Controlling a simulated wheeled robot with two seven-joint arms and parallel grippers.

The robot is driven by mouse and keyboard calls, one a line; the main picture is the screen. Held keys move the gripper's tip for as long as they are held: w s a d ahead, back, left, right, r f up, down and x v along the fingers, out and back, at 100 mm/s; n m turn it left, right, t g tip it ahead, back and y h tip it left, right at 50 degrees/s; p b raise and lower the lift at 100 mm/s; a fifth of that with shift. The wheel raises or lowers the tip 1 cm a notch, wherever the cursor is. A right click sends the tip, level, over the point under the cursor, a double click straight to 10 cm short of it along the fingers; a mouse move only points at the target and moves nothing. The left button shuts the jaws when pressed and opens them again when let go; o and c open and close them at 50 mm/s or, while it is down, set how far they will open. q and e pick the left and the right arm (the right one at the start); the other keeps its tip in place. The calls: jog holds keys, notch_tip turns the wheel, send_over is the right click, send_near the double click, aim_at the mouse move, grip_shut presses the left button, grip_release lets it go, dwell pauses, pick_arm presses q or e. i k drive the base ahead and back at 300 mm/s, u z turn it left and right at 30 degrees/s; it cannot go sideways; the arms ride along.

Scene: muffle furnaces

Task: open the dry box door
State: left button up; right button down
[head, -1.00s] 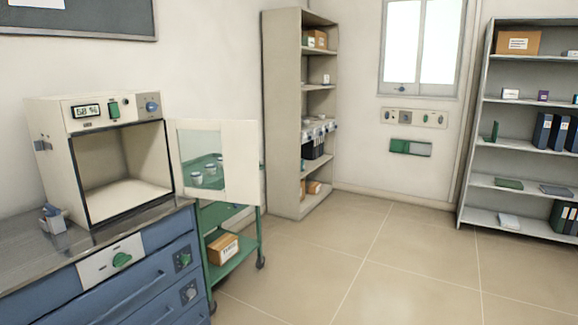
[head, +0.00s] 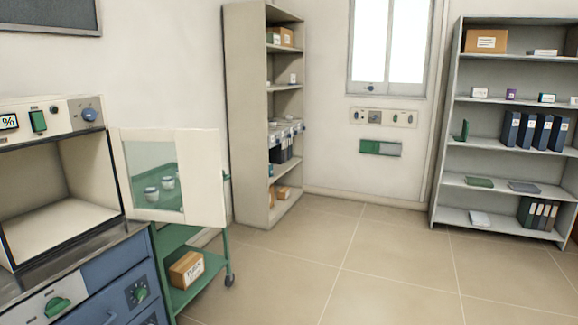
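The dry box (head: 60,190) stands on the counter at the left, partly cut off by the picture's left edge. Its front is open and the inside looks empty. Its door (head: 205,178), a cream frame with a clear window, stands swung out to the right of the opening. Several small white cups show through the window. Neither of my grippers is in view.
A green cart (head: 198,290) with a cardboard box (head: 186,269) on its lower shelf stands behind the door. A blue drawer cabinet (head: 115,275) is below the dry box. Tall shelves (head: 245,120) and grey shelves (head: 450,150) stand farther back. The tiled floor (head: 350,270) is clear.

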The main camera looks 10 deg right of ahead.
aim_at(199, 153)
jog(key=z, duration=0.15)
jog(key=i, duration=0.9)
jog(key=u, duration=0.8)
jog(key=i, duration=0.5)
jog(key=u, duration=0.65)
